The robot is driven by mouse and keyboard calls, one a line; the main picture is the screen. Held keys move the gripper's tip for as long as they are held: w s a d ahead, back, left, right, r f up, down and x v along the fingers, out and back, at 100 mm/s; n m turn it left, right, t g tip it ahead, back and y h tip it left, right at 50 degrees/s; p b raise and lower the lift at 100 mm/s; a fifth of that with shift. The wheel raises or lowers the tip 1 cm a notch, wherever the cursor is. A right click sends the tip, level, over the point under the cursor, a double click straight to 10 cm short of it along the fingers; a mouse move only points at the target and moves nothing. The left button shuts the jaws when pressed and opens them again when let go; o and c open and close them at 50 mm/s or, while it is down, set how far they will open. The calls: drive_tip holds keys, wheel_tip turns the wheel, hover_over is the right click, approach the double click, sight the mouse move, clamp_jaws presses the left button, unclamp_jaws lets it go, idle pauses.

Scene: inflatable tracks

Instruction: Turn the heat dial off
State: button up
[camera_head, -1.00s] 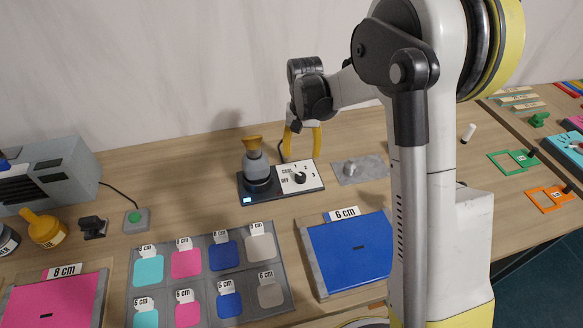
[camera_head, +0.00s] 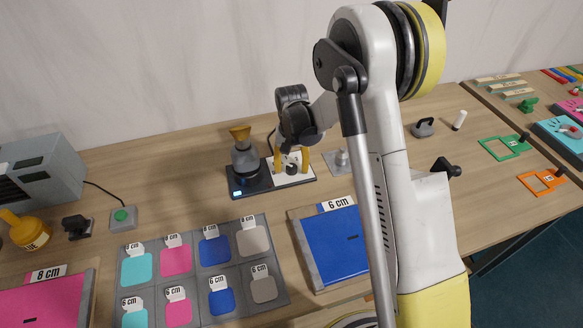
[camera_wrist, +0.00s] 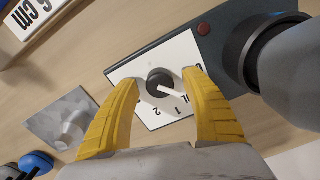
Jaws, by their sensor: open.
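The heat dial (camera_wrist: 159,83) is a black round knob with a white pointer on a white panel (camera_wrist: 126,73) marked with numbers. In the wrist view it lies between the two yellow fingers of my gripper (camera_wrist: 160,97), which are open and apart from it. The pointer is toward the lower right, near the marks by the right finger. In the head view my gripper (camera_head: 292,160) hangs over the panel and the dial (camera_head: 292,169) shows between the fingers. A grey heater with a yellow top (camera_head: 244,158) stands on the same dark base, left of the panel.
A grey plate with a knob (camera_head: 341,160) lies right of the dial base. A blue pad (camera_head: 335,250) and a tray of coloured squares (camera_head: 228,251) lie in front. A green button box (camera_head: 123,217) is at the left. Bare table lies behind the heater.

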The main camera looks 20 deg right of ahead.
drive_tip(key=shift+c, duration=0.2)
clamp_jaws()
drive_tip(key=shift+n, duration=0.4)
drive_tip(key=n+b, duration=0.1)
drive_tip(key=n, duration=0.1)
drive_tip(key=shift+n, duration=0.3)
drive_tip(key=shift+n+b, duration=0.45)
drive_tip(key=shift+n, duration=1.75)
